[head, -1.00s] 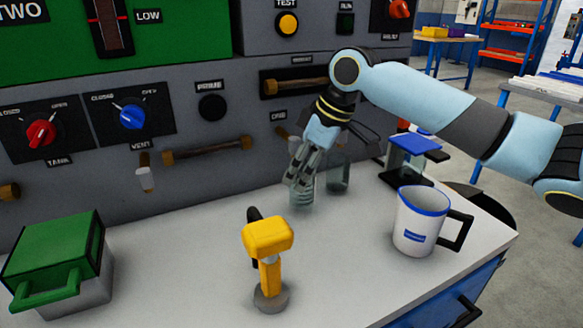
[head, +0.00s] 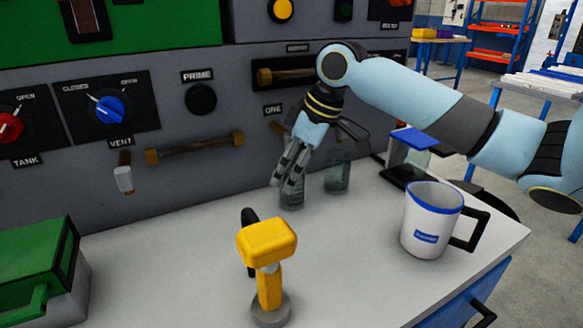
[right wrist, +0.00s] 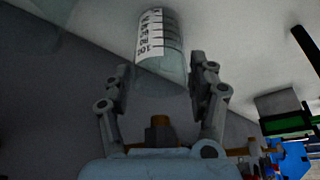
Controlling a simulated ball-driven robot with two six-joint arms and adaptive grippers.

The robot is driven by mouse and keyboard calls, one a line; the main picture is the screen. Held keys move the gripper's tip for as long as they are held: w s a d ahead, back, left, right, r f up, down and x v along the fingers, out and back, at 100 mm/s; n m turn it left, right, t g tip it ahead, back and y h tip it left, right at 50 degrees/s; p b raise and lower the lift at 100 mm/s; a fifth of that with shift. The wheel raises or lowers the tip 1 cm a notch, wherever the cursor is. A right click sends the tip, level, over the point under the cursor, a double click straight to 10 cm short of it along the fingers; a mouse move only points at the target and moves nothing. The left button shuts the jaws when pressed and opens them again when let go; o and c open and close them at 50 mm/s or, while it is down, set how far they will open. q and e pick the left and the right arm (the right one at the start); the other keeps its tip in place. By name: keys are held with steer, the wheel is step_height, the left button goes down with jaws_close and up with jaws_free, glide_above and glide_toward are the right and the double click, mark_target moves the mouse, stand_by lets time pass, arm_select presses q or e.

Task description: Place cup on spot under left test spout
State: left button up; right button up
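A clear cup (head: 291,197) stands on the pale counter in the head view, just below my right gripper (head: 287,180). In the right wrist view the cup (right wrist: 160,45) shows dark graduation marks on a white band. It lies ahead of and between the spread fingertips of my right gripper (right wrist: 161,76), with gaps at both sides. A second clear cup (head: 337,175) stands to the right, near the panel. A short pale spout (head: 124,178) hangs from the panel below VENT; I cannot tell which spout is the left test spout. My left gripper is not in view.
A yellow-headed tool (head: 267,243) stands in front of the cup. A white mug with a blue rim (head: 430,220) is at the right, near the counter edge. A green-lidded box (head: 35,255) sits at the left. The counter between box and yellow tool is clear.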

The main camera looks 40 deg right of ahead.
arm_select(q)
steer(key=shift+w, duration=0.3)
arm_select(e)
steer(key=shift+o, duration=0.7)
steer(key=shift+r, duration=0.35)
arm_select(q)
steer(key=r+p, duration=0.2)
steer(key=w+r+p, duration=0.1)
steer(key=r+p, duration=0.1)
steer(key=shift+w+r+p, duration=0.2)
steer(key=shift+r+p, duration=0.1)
arm_select(e)
steer(key=v, duration=1.1)
steer(key=shift+s+r, duration=0.2)
steer(key=shift+r, duration=0.05)
steer(key=shift+d, duration=0.1)
